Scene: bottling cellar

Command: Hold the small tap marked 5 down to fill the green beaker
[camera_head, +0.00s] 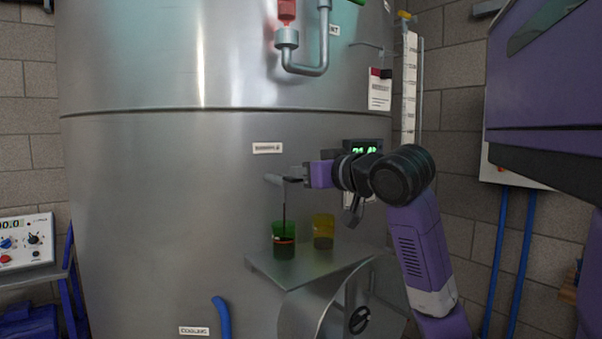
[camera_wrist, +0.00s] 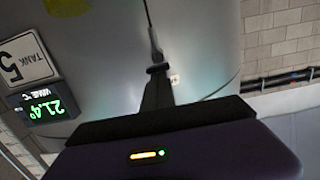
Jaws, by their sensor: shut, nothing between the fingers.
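The small tap (camera_head: 272,179) sticks out from the steel tank as a short grey spout. My gripper (camera_head: 290,179) is shut with nothing between its fingers, and its tips are at the tap, seemingly touching it. A thin dark stream (camera_head: 284,207) runs straight down from there into the green beaker (camera_head: 284,231). The beaker stands upright on the steel shelf (camera_head: 262,264), with dark liquid in its lower part and a reddish ring across it.
A yellow beaker (camera_head: 323,231) stands on the shelf right of the green one. A green-lit temperature display (camera_head: 364,147) is on the tank behind my wrist. A blue hose (camera_head: 222,316) leaves the tank below left. A purple cabinet (camera_head: 545,75) is at the right.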

